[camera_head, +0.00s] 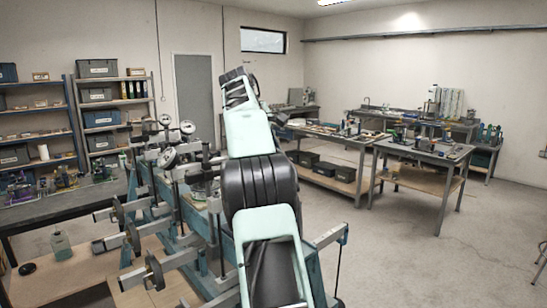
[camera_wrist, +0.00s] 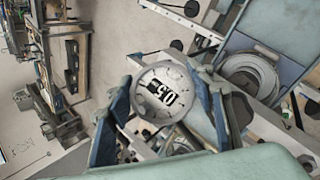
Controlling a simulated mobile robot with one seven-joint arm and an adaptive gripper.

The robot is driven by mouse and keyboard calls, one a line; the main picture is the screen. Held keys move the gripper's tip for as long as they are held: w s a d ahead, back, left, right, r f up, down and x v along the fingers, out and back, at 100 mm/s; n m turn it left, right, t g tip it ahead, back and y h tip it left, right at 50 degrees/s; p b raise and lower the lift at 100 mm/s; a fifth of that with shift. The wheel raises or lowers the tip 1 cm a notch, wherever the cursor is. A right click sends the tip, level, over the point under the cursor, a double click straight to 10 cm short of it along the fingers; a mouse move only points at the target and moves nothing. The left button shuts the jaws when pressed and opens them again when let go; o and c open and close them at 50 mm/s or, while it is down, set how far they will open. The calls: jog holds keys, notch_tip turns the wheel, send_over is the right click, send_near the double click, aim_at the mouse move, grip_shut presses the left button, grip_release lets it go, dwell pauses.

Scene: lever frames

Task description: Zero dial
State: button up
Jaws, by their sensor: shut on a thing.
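A round dial (camera_wrist: 160,92) with a pale rim and a light face sits in the middle of the wrist view. Its face carries large dark digits that look like a 5 and a 0, turned in the picture. My gripper (camera_wrist: 164,84) has its blue-grey fingers on either side of the dial and is shut on it. In the head view, a blue lever frame (camera_head: 167,212) carries several levers and round dials, one of them a pale dial (camera_head: 168,157). My arm covers part of this frame, and I cannot make out my gripper there.
Rods and counterweights (camera_head: 131,237) stick out from the frame's left side. A dark workbench (camera_head: 60,208) stands at the left. Work tables (camera_head: 430,151) stand at the back right, with shelves (camera_head: 113,103) at the back left.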

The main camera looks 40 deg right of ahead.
dwell(0.4)
jog(key=o, duration=1.2)
jog(key=v, duration=0.7)
jog(key=shift+r, duration=0.25)
jog(key=shift+s+a, duration=0.1)
